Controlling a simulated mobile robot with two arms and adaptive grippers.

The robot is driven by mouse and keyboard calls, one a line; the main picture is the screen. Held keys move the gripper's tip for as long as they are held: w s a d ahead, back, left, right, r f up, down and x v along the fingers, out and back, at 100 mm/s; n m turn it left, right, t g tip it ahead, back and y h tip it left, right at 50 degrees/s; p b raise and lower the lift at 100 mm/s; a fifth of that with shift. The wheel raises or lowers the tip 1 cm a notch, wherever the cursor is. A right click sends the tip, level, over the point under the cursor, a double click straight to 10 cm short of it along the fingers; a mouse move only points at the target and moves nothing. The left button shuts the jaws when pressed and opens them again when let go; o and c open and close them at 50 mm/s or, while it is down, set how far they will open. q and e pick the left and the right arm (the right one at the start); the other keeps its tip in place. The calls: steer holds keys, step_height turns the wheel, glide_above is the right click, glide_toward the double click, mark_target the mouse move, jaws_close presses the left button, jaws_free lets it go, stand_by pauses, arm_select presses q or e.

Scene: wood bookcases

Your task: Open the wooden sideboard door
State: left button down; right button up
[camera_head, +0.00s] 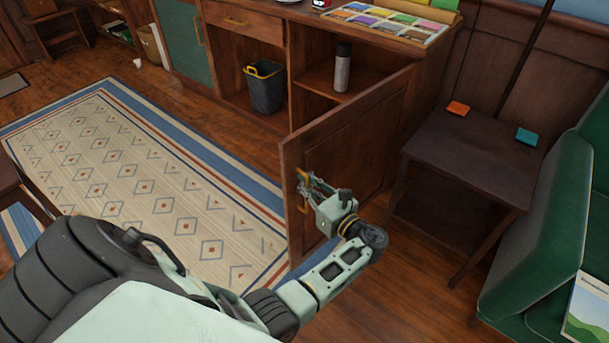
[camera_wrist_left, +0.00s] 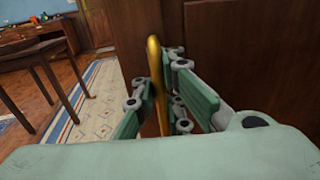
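The wooden sideboard door (camera_head: 362,150) stands swung well out from the sideboard, and the compartment behind it is exposed. A gold handle (camera_head: 302,188) sits near the door's free edge. My left gripper (camera_head: 309,185) is at this handle. In the left wrist view the gold handle (camera_wrist_left: 155,75) stands upright between the two fingers, which are closed in around it. The door's wooden face (camera_wrist_left: 240,60) fills the right of that view. My right gripper is not in view.
A grey bottle (camera_head: 342,70) stands inside the open compartment, with a dark bin (camera_head: 264,88) in the bay to its left. A small dark table (camera_head: 475,155) and a green sofa (camera_head: 540,215) stand on the right. A patterned rug (camera_head: 150,180) covers the floor on the left.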

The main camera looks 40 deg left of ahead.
mark_target(297, 153)
arm_select(q)
steer(key=c, duration=2.5)
jaws_free()
steer(key=shift+s+a+f, duration=0.1)
steer(key=shift+s+f, duration=0.05)
steer(key=shift+s, duration=0.05)
steer(key=o, duration=0.4)
steer(key=shift+w+r, duration=0.1)
steer(key=shift+r, duration=0.1)
steer(key=shift+r, duration=0.25)
step_height(297, 153, up, 9)
steer(key=shift+r, duration=0.15)
